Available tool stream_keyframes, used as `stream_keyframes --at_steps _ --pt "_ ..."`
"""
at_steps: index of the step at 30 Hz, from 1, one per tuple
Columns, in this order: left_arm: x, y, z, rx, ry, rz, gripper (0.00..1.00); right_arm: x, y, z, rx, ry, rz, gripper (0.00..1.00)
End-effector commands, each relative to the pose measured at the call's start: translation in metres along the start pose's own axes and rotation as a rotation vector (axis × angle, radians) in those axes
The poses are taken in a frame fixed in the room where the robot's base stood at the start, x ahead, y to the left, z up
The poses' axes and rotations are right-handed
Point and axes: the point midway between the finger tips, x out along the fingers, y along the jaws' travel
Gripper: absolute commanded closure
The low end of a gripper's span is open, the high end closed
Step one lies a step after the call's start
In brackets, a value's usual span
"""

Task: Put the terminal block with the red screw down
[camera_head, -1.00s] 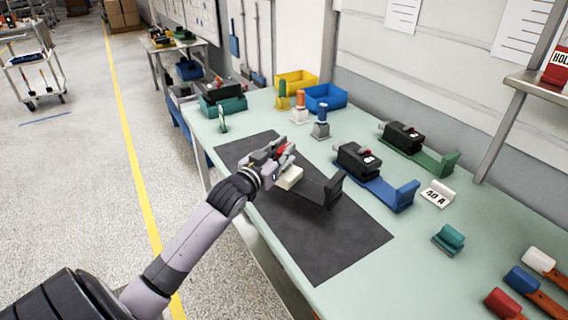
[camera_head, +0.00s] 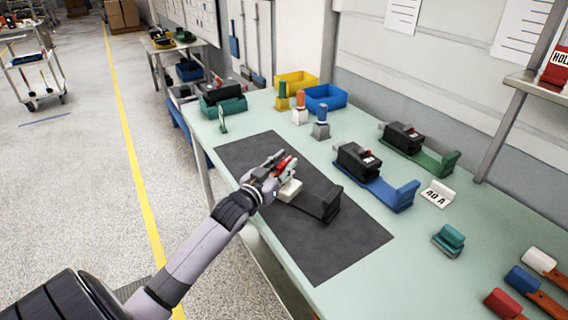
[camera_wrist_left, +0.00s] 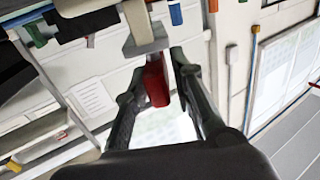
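The terminal block (camera_head: 291,190) is a cream block with a long dark base (camera_head: 316,203) that ends in an upturned plate. It is over the black mat (camera_head: 346,258); I cannot tell whether it touches the mat. Its red screw (camera_head: 284,163) sits between the fingers of my left gripper (camera_head: 277,166). In the left wrist view the red screw (camera_wrist_left: 157,81) lies between the two fingers of the left gripper (camera_wrist_left: 158,72), with the pale block (camera_wrist_left: 140,30) beyond. The left gripper appears shut on the red part. My right gripper is not in view.
A blue-based breaker (camera_head: 382,186) and a green-based one (camera_head: 425,152) stand right of the mat. A 40 A sign (camera_head: 438,195), a green block (camera_head: 448,240) and several coloured handles (camera_head: 523,279) lie further right. Yellow (camera_head: 297,79) and blue (camera_head: 327,95) bins stand behind.

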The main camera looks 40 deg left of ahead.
Motion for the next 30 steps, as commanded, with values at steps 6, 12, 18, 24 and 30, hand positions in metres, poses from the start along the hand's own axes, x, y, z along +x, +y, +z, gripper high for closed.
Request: stream_keyframes --at_steps 6,12,18,24,30 --pt "0.0 0.0 0.0 0.0 0.0 0.0 0.67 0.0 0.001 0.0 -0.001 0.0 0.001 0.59" --pt "0.0 0.0 -0.001 0.0 0.0 0.0 0.67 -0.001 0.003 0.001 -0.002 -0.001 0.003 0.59" --pt "-0.017 0.0 -0.001 -0.001 -0.002 0.0 0.67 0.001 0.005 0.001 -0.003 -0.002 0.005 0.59" --pt "-0.057 0.0 0.0 -0.001 -0.003 0.0 0.67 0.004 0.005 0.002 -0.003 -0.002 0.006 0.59" --pt "-0.094 0.0 -0.001 0.0 -0.002 0.0 0.67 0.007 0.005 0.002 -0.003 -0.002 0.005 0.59"
